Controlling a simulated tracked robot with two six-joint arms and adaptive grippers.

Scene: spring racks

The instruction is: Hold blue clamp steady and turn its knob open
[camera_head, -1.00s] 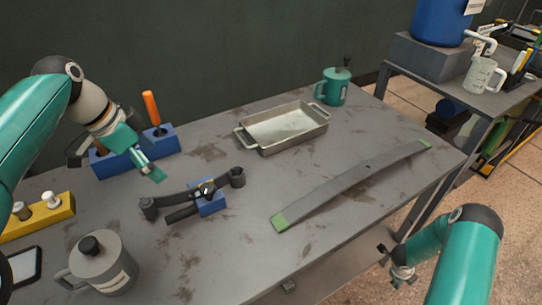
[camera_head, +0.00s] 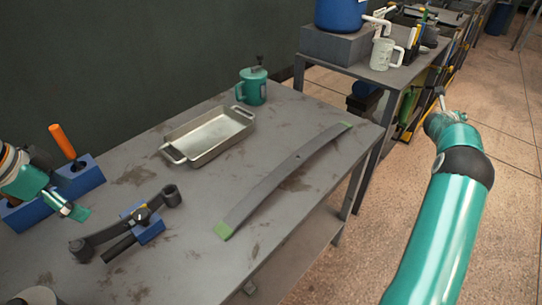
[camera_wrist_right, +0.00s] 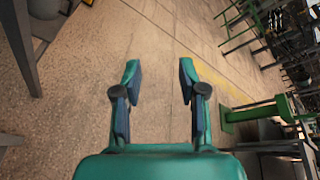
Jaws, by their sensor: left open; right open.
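The blue clamp (camera_head: 151,232) sits on the table around a dark spring bar (camera_head: 101,236), with a small dark knob (camera_head: 142,214) on top. My left gripper (camera_head: 74,211) is open, left of the clamp and apart from it, beside a blue block. My right gripper (camera_head: 438,99) is off to the right over the floor, far from the clamp. In the right wrist view its two fingers (camera_wrist_right: 158,77) are spread, with only floor between them.
A blue block (camera_head: 88,178) with an orange-handled tool (camera_head: 62,141) stands at the left. A metal tray (camera_head: 206,148), a green can (camera_head: 253,87) and a long curved leaf (camera_head: 275,182) lie on the table (camera_head: 205,225). A side table (camera_head: 352,67) stands beyond.

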